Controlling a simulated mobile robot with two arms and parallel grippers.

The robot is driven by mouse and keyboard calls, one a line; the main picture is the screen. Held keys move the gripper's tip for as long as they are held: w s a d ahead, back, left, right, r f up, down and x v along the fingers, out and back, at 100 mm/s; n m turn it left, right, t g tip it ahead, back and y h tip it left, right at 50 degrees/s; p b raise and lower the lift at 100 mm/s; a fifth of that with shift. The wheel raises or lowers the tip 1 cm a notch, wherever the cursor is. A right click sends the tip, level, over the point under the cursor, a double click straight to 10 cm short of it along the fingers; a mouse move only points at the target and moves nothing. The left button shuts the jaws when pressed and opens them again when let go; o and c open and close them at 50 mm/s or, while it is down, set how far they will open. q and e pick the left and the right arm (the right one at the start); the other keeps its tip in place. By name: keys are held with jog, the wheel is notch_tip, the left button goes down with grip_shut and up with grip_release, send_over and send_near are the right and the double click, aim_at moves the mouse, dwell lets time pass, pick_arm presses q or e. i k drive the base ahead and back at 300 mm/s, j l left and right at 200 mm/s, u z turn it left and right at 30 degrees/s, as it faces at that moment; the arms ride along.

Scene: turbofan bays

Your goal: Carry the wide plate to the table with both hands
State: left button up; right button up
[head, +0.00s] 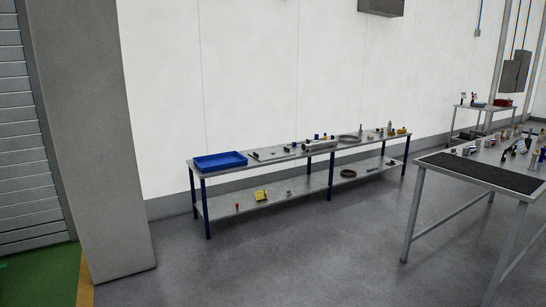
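No gripper of mine shows in the head view. A long grey workbench (225,177) with blue legs stands along the white wall. A flat grey piece lies on its top, right of the blue tray; it is too small to tell whether it is the wide plate. A second table (428,165) with grey legs stands at the right, partly cut off by the picture edge. A dark mat (485,172) covers its near end, and several small items stand behind the mat.
A blue tray (220,161) sits on the bench's left end. A grey pillar (90,140) stands at the left. A smaller table (480,107) stands far right. Open floor (300,260) lies in front.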

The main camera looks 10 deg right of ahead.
aim_at(479, 169)
jog(key=i+l+z, duration=0.35)
jog(key=i, duration=1.1)
jog(key=i+l+z, duration=0.1)
jog(key=i+z, duration=0.2)
jog(key=i, duration=1.15)
jog(key=i+u, duration=0.1)
jog(key=i, duration=0.5)
jog(key=i+l, duration=0.1)
jog(key=i, duration=0.45)
jog(key=i+l+u, duration=0.15)
jog(key=i, duration=0.45)
jog(key=i+l+u, duration=0.1)
jog(key=i, duration=0.5)
